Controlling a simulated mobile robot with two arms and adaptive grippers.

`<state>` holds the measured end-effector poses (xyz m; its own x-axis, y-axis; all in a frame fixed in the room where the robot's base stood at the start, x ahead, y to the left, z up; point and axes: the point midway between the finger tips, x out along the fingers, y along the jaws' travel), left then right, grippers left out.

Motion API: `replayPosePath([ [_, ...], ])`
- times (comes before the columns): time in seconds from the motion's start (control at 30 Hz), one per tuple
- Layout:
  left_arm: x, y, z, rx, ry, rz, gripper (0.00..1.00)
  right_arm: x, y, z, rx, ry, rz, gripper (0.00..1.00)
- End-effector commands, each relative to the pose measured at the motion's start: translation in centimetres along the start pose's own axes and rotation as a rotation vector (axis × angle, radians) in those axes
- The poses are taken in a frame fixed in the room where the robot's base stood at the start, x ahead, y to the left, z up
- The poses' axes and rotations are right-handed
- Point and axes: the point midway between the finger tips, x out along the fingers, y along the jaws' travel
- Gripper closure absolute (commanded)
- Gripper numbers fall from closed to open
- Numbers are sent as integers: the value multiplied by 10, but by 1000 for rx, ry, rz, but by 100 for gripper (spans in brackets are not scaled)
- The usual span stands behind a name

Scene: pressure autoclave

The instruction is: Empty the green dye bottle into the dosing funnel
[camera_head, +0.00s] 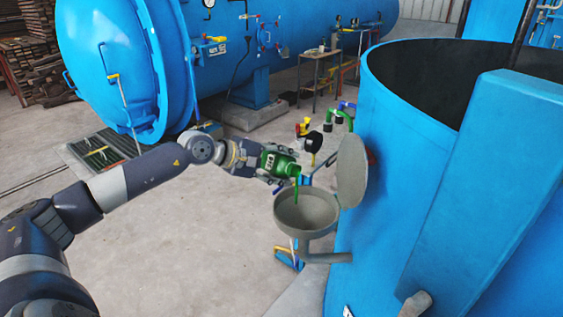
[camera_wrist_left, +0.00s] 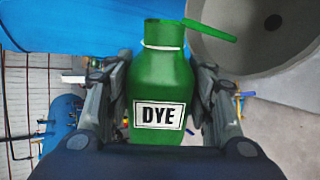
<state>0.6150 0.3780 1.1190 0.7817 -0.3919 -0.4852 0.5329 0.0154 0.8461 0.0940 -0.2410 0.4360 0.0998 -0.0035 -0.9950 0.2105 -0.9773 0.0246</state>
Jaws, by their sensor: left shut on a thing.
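The green dye bottle (camera_head: 274,164) is tilted over, its neck pointing right and slightly down toward the dosing funnel. A green stream (camera_head: 297,188) runs from its mouth down toward the grey funnel (camera_head: 306,214), whose round lid (camera_head: 352,170) stands open. My left gripper (camera_head: 268,163) is shut on the bottle's body, above and left of the funnel rim. In the left wrist view the bottle (camera_wrist_left: 161,85) with its DYE label sits between both fingers, and green liquid (camera_wrist_left: 210,31) leaves the mouth toward the funnel bowl (camera_wrist_left: 262,30). My right gripper is not in view.
The funnel is fixed to the side of a large open blue tank (camera_head: 400,130). Coloured valves and pipes (camera_head: 335,118) stand behind the funnel. A horizontal blue autoclave (camera_head: 115,60) and a small table (camera_head: 318,68) are at the back. Open floor (camera_head: 190,240) lies left of the funnel.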

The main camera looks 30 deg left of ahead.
Motion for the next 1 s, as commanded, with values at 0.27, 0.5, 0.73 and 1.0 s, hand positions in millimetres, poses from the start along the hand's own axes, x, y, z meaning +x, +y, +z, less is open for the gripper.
replayPosePath([
  [0.27,2,-4,1,89,49,2,84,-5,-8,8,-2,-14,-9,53],
  [0.5,5,-8,1,140,78,2,84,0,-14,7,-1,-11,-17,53],
  [0.73,6,-9,1,172,96,2,84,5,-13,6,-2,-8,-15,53],
  [1.0,6,-11,1,210,118,3,84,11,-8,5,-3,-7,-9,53],
])
